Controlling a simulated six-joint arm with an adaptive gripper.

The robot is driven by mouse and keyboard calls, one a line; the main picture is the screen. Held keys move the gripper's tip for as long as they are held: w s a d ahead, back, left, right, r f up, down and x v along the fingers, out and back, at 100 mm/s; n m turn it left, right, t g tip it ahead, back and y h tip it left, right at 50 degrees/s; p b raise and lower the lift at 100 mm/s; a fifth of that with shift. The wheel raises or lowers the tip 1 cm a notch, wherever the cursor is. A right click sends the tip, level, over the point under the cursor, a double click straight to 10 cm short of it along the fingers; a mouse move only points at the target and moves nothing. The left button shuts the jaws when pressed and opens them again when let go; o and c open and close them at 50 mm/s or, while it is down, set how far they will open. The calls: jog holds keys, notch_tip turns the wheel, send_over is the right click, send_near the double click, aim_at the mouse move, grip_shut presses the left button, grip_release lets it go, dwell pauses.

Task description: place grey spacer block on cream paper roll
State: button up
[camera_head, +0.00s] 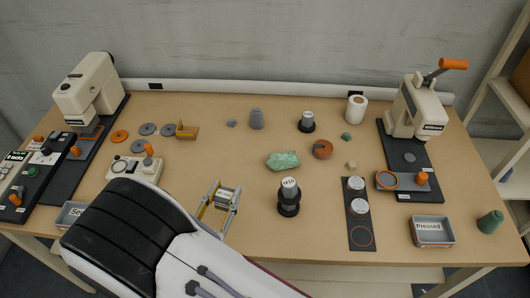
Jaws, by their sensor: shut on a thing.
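My gripper (225,198) is in the front middle of the table area, seen from above, with its two yellowish-grey fingers apart around a small grey piece. That piece looks like the grey spacer block (228,194); its outline is partly covered by the fingers and it is small in view. I cannot tell how high it is above the table. The cream paper roll (357,109) stands upright at the back right, next to the right-hand press. My gripper is well to the left and in front of the roll, apart from it. The roll's top looks clear.
A black weight (307,122) stands left of the roll. The cream hand press (416,107) rises to its right.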

jog(key=w+d+n+y, duration=0.2)
jog(key=w+d+y, duration=0.1)
jog(key=w, duration=2.3)
jog(key=w+d+r+y, duration=0.1)
jog(key=w+d+r, duration=0.4)
jog(key=w+d, duration=0.65)
jog(key=w+d+r, duration=0.1)
jog(key=w+d, duration=0.1)
jog(key=d, duration=0.6)
jog(key=w+d+r, duration=0.2)
jog(key=w+d, duration=0.1)
jog(key=d, duration=0.6)
jog(key=w+d+r, duration=0.1)
jog(key=w+d, duration=0.2)
jog(key=d, duration=0.5)
jog(key=shift+w+d+r+n+t, duration=0.2)
jog(key=shift+w+d+n+t, duration=0.1)
jog(key=shift+n, duration=0.1)
jog(key=shift+f, duration=0.1)
jog(key=shift+f, duration=3.05)
